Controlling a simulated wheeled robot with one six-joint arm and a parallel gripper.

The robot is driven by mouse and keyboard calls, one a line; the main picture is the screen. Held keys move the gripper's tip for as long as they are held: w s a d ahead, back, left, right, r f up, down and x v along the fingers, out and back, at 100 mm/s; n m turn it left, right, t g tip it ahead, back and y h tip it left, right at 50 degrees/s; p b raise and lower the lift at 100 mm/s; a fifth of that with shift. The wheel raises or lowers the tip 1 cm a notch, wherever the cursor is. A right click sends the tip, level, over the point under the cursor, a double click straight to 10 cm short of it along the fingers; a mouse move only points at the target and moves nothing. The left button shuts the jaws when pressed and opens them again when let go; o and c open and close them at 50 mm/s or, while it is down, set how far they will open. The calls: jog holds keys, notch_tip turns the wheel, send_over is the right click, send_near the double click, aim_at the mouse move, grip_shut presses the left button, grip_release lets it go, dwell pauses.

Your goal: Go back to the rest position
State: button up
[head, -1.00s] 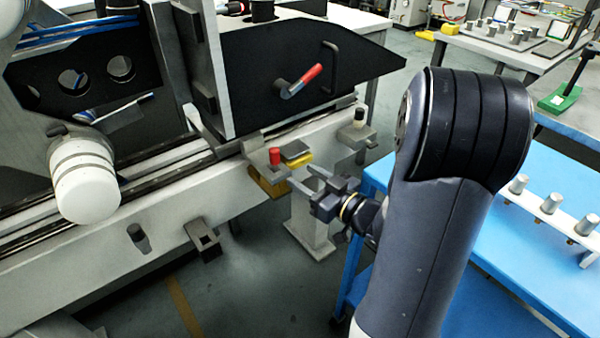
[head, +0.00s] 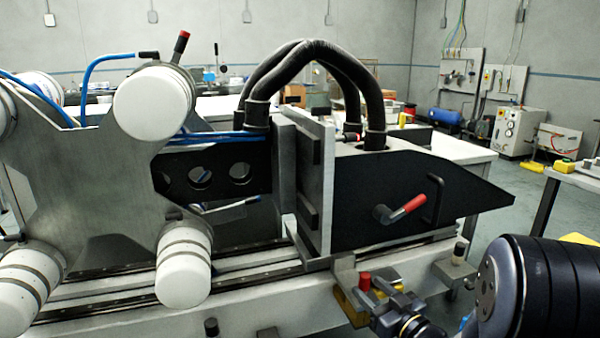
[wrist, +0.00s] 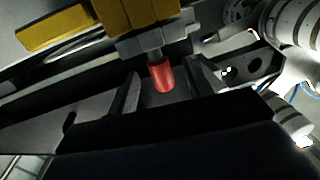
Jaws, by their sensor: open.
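My gripper (head: 388,300) is low in the head view, just right of a red-capped knob (head: 365,283). Its jaws are open, and nothing shows held in them. In the wrist view the red knob (wrist: 160,75) sticks out below a grey bracket and a yellow block (wrist: 135,18); the yellow block also shows beside the knob in the head view (head: 352,308). I cannot tell the exact gap between the fingertips and the knob. My forearm and lower wrist are partly cut off by the bottom edge of the head view.
A black wedge-shaped housing with a red-tipped lever (head: 405,208) stands behind my gripper. A grey rail bench (head: 240,300) runs to the left, with white rollers (head: 183,265) on a plate. A black-capped post (head: 458,255) stands to the right of the gripper. Open floor lies at far right.

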aim_at(368, 284)
jog(key=x, duration=0.3)
jog(key=shift+s, duration=0.1)
jog(key=shift+r+p, duration=0.4)
jog(key=shift+r, duration=0.1)
jog(key=shift+f, duration=0.1)
